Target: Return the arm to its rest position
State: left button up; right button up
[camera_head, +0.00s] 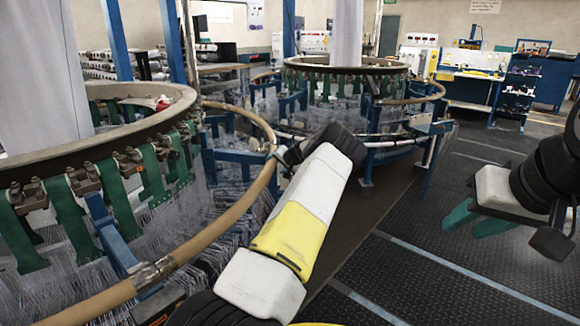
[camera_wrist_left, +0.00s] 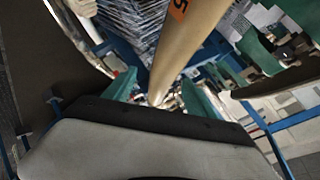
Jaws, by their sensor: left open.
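My left arm reaches in from the bottom middle of the head view, with white and yellow links. Its gripper (camera_head: 283,156) is at the tan ring rail (camera_head: 262,180) of the near loom, partly hidden behind the black wrist. In the left wrist view the teal fingers of this gripper (camera_wrist_left: 160,93) are apart. The tan rail (camera_wrist_left: 185,45), marked with an orange label, runs down toward the gap between them. Whether they touch the rail I cannot tell. My right gripper (camera_head: 477,222) hangs at the right over the floor, its teal fingers apart and empty.
The near circular loom (camera_head: 150,105) with green straps and blue posts fills the left. A second loom (camera_head: 345,70) stands behind. The dark ribbed floor (camera_head: 440,270) at the right is open. A blue workbench (camera_head: 535,85) stands at the far right.

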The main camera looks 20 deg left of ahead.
aim_at(269, 171)
pick_arm(q)
jog(key=shift+s+d+r, duration=0.3)
jog(key=shift+s+d, duration=0.05)
jog(key=shift+d, duration=0.05)
